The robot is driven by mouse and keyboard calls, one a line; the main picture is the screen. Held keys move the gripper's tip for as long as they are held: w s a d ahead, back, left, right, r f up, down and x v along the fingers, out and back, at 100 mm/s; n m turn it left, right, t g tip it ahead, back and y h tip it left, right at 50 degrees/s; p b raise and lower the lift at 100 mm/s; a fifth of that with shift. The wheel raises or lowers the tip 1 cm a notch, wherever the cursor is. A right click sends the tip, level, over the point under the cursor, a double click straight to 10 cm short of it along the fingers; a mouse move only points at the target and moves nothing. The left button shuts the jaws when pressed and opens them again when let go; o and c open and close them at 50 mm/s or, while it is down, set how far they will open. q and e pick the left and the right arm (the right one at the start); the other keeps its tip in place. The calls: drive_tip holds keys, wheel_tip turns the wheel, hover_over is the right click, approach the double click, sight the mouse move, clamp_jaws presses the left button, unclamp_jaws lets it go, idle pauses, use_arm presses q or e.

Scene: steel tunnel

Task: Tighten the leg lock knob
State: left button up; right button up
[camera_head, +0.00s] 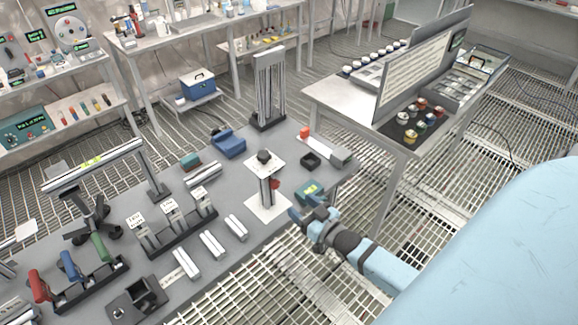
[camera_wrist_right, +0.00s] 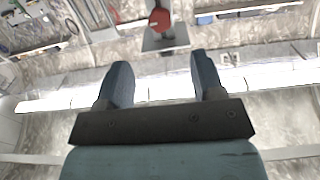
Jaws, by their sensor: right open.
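A small metal stand (camera_head: 265,188) with a white top plate and a white base plate is upright near the front right of the grey bench. A red knob (camera_head: 275,183) is on the right side of its post. The knob also shows in the right wrist view (camera_wrist_right: 160,19) at the top centre. A black round piece (camera_head: 264,155) sits on the top plate. My right gripper (camera_head: 302,207) is at the bench's front edge, in front of the stand. Its blue fingers (camera_wrist_right: 160,78) are apart and empty, short of the knob. My left gripper is not in view.
A green-yellow block (camera_head: 310,191) lies close to my right gripper. A black open box (camera_head: 311,160) is behind it. Several silver bars lie left of the stand. A white table (camera_head: 336,101) with a tall panel stands to the right.

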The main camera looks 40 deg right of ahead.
drive_tip(key=shift+s+d, duration=0.1)
drive_tip(key=shift+s, duration=1.15)
